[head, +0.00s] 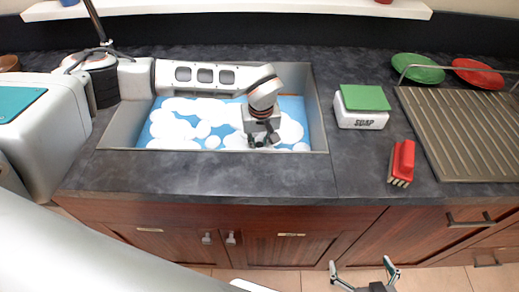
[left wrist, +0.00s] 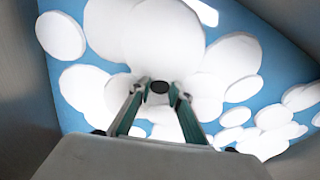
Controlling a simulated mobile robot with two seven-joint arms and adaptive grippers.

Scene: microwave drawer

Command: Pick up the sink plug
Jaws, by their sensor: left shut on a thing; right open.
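The sink (head: 320,108) holds blue water (head: 292,103) with white foam patches. My left gripper (head: 262,141) reaches down into the sink near its front right part. In the left wrist view, its fingertips (left wrist: 157,93) are close together around a small dark round thing, which looks like the sink plug (left wrist: 159,87). The plug cannot be made out clearly in the head view. Whether it is clear of the water I cannot tell. My right gripper (head: 364,278) is open and empty at the bottom edge, in front of the cabinets.
A white soap box with a green sponge (head: 365,97) stands right of the sink. A red brush (head: 402,162) lies nearby.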

